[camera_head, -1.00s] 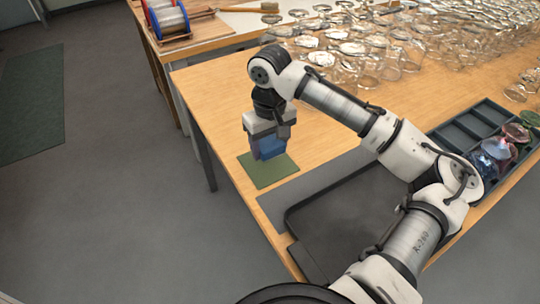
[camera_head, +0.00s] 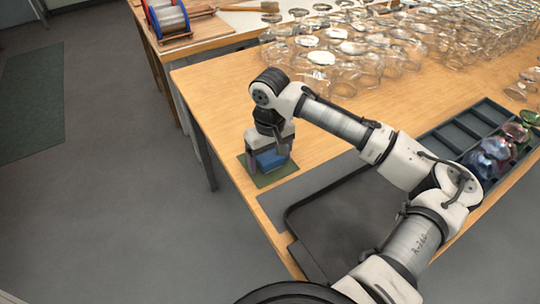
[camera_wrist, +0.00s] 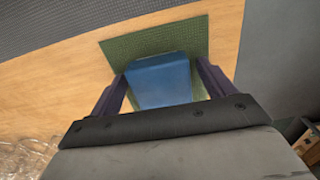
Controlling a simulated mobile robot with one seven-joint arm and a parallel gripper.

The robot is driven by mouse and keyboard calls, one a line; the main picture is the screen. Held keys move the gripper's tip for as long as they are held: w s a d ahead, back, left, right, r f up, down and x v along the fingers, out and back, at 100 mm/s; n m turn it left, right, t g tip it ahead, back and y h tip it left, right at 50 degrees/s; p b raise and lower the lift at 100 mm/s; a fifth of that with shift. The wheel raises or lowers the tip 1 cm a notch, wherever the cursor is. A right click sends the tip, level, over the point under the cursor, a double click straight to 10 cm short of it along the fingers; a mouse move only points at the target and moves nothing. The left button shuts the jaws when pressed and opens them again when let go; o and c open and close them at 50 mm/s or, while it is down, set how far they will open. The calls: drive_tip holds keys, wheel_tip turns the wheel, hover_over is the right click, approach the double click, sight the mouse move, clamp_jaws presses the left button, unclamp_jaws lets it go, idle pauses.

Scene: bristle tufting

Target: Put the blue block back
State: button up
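In the wrist view the blue block (camera_wrist: 160,80) appears over the green mat (camera_wrist: 190,35), between the two dark fingers. My gripper (camera_head: 269,165) points down around the block, with a finger on each side. Strips of mat show between the fingers and the block in the wrist view, so my gripper (camera_wrist: 160,82) looks open. The block's lower edge is partly hidden by the gripper.
A dark tray (camera_head: 350,220) lies right of the mat. A compartmented rack (camera_head: 470,128) with several coloured objects stands at the right. Many clear glasses (camera_head: 400,40) crowd the table's back. Bare tabletop (camera_head: 225,95) lies behind the mat.

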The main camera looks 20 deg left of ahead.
sight(270, 156)
drive_tip(key=shift+r, duration=0.1)
wheel_tip(270, 156, up, 12)
drive_tip(key=shift+b, duration=0.4)
